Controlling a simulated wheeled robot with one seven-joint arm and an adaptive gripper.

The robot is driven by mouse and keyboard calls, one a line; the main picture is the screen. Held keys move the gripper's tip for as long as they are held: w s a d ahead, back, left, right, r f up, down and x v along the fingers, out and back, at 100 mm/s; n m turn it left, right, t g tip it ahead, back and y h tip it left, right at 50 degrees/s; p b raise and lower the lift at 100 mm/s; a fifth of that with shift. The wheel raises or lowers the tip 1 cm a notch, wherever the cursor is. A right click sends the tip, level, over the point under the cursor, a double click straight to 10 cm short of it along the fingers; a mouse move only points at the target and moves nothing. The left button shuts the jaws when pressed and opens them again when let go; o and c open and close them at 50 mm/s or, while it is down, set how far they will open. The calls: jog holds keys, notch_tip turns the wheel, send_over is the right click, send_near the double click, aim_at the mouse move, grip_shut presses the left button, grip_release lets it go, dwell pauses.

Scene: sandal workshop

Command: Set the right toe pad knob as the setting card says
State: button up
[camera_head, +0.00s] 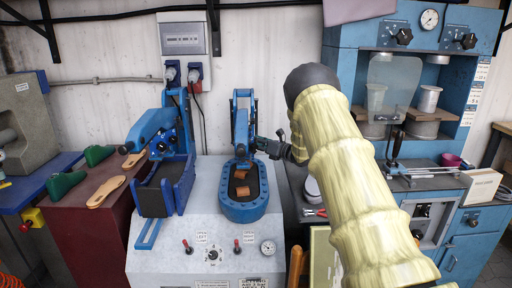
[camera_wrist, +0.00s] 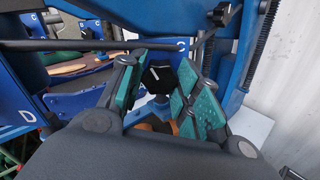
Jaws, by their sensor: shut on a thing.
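In the wrist view a black knob (camera_wrist: 158,76) with a white pointer line sits between my gripper's green-padded fingers. The pointer slants up and to the left. My gripper (camera_wrist: 162,88) is shut on this knob. In the head view my gripper (camera_head: 268,147) reaches in from the right, beside the blue upright of the right press station (camera_head: 244,208). The knob cannot be made out there. No setting card can be read in either view.
A second blue station (camera_head: 165,185) stands to the left on the grey console (camera_head: 205,250), which has two red levers and a gauge. Green shoe forms (camera_head: 64,185) and a tan sole (camera_head: 106,192) lie at left. A blue cabinet (camera_head: 345,60) stands behind my arm at right.

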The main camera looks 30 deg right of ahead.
jog(key=shift+d+m+b, duration=0.2)
jog(key=shift+m+b, duration=0.55)
jog(key=shift+m, duration=6.25)
jog(key=o, duration=1)
jog(key=shift+d+f, duration=0.1)
jog(key=shift+d, duration=0.05)
jog(key=shift+a, duration=0.25)
